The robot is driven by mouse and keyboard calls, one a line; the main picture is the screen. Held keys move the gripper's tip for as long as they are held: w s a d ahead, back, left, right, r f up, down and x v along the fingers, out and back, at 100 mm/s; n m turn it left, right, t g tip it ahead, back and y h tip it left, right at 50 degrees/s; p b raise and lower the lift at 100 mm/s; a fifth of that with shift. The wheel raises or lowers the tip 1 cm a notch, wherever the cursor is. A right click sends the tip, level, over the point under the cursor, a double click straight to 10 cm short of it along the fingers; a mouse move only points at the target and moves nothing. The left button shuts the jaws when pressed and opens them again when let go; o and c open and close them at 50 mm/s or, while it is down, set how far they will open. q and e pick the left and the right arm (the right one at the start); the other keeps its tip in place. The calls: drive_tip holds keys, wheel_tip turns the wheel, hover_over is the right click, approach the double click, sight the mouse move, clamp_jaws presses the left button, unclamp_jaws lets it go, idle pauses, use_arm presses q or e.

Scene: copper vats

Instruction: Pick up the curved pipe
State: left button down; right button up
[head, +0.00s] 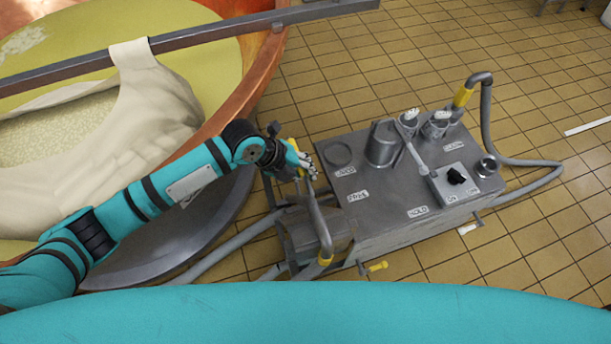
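A grey curved pipe (320,222) with yellow ends stands at the left side of the grey metal machine (385,205), near the middle of the head view. Its lower yellow end is by the machine's lower left corner; another yellow part shows beside my gripper. My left gripper (306,166) is at the pipe's upper part and overlaps it in the picture. The fingers are small and partly hidden, so I cannot tell whether they are closed around the pipe. My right gripper is not in view.
A copper vat (262,72) with a cloth (150,100) over a bar (215,32) fills the left. A grey hose (487,125) loops right of the machine. The machine top holds a cylinder (381,148) and a switch box (455,184). Tiled floor is open at the upper right.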

use_arm(q)
wheel_tip(320, 180, up, 16)
drive_tip(key=shift+f, duration=0.25)
idle(0.3)
drive_tip(key=shift+w, duration=0.1)
